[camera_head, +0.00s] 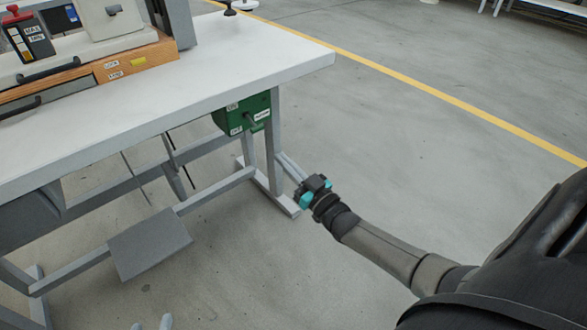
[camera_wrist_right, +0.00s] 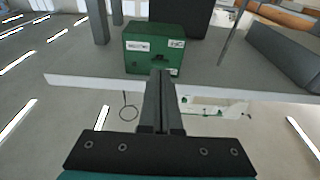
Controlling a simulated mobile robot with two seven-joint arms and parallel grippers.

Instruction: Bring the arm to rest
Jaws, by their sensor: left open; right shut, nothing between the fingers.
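My right arm comes in from the right in the head view. Its gripper (camera_head: 282,160) is below the table's right end, near the table leg, with its fingers together and empty. In the right wrist view the two fingers (camera_wrist_right: 161,78) lie side by side, pointing toward a green box (camera_wrist_right: 153,50). The green box (camera_head: 242,114) with white labels and a dark lever hangs under the tabletop. I cannot tell the exact gap between fingertips and box. My left gripper (camera_head: 151,324) shows only as two pale, spread fingertips at the bottom edge; the rest is out of view.
The white worktable (camera_head: 255,65) fills the upper left, carrying a wooden base (camera_head: 136,62) and a red-topped battery-like block (camera_head: 27,37). Under it are grey legs, crossbars and a pedal plate (camera_head: 150,243). Floor right of the table is open, with a yellow line (camera_head: 420,82).

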